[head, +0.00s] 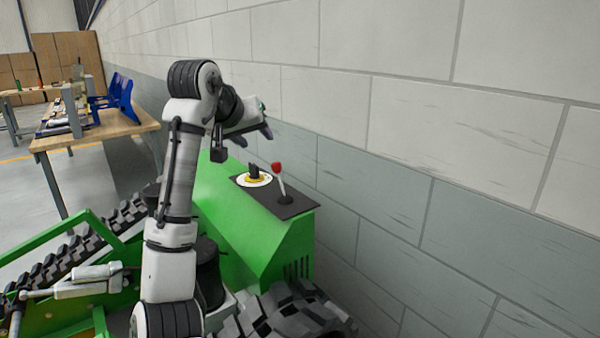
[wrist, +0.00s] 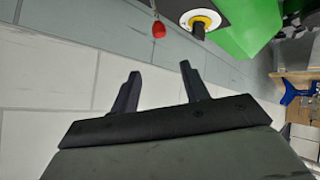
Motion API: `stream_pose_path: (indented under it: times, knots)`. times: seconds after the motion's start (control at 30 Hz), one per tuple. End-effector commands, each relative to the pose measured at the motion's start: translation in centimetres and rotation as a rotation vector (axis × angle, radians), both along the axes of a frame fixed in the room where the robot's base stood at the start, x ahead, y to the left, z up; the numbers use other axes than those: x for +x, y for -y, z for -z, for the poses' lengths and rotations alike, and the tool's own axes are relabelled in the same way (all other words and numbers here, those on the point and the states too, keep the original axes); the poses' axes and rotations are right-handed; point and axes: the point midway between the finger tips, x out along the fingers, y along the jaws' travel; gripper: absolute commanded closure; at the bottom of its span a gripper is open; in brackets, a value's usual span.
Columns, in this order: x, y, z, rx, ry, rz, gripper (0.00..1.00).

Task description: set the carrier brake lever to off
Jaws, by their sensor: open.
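The brake lever (head: 281,181) stands on a black plate on top of the green carrier housing (head: 225,205). It has a thin pale shaft and a red knob, and it leans slightly to the left in the head view. In the wrist view its red knob (wrist: 158,30) shows near the top edge, and its base is out of frame. My gripper (head: 265,135) is open and empty, above and behind the lever plate near the wall. In the wrist view its two dark fingers (wrist: 160,85) are spread apart, and the knob lies beyond them, untouched.
A black rotary knob on a yellow and white dial (head: 262,181) sits beside the lever. A grey block wall (head: 420,120) runs close along the right. Chunky black tracks (head: 290,315) flank the housing. A wooden workbench (head: 120,130) with blue racks stands at the left back.

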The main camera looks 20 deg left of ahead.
Motion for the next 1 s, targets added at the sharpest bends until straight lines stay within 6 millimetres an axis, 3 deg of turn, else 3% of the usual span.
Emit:
stream_pose_path:
  times: [0.17,0.7,1.0]
  knots:
    - [0.1,0.0,1.2,-0.002,-0.062,0.0,0.55]
    - [7.6,0.9,8.0,-0.002,-0.06,0.002,0.55]
    - [9.6,1.2,9.9,-0.001,-0.056,0.001,0.55]
